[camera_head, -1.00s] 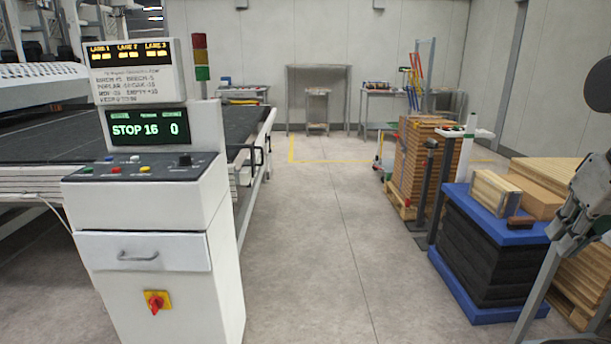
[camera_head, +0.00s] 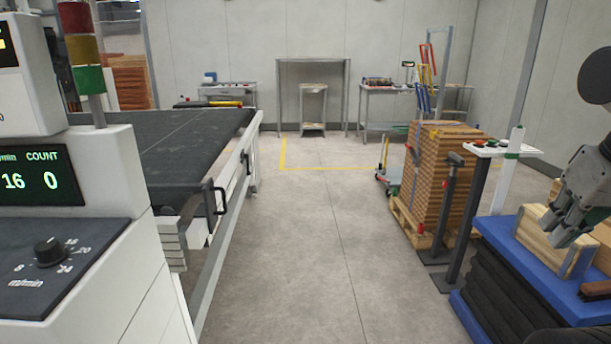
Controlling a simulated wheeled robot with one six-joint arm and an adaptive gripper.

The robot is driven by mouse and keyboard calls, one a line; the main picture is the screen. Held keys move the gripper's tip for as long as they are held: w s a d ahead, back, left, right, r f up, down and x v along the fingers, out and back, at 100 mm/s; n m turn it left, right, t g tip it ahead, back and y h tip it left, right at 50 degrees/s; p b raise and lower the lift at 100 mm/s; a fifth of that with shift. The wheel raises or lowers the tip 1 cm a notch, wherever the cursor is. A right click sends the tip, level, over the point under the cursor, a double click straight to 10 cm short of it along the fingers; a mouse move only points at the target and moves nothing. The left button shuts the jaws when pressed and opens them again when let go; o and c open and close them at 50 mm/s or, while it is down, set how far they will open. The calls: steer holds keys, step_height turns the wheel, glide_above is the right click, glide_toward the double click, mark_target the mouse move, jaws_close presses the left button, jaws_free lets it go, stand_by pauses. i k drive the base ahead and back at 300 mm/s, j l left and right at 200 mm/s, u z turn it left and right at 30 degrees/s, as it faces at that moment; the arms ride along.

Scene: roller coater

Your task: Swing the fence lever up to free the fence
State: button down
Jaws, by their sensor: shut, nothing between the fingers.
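My gripper (camera_head: 562,226) is at the right edge of the head view, shut and empty. In the picture it overlaps a wooden block on the blue-topped stack; I cannot tell the gap between them. The conveyor table (camera_head: 190,150) with a dark belt stands at the left, far from my gripper. A black handle (camera_head: 215,198) is on the near part of its side rail (camera_head: 225,235), and a second black handle (camera_head: 246,162) is farther along. I cannot tell whether either is the fence lever. No fence is clearly distinguishable.
The control console (camera_head: 80,240) with a "COUNT 0" display fills the near left. The blue-topped stack (camera_head: 545,275), a pallet of boards (camera_head: 440,180) and a small panel post (camera_head: 495,150) line the right. The floor aisle (camera_head: 310,250) between is clear.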

mark_target(246, 155)
steer(key=i, duration=2.6)
steer(key=u, duration=0.35)
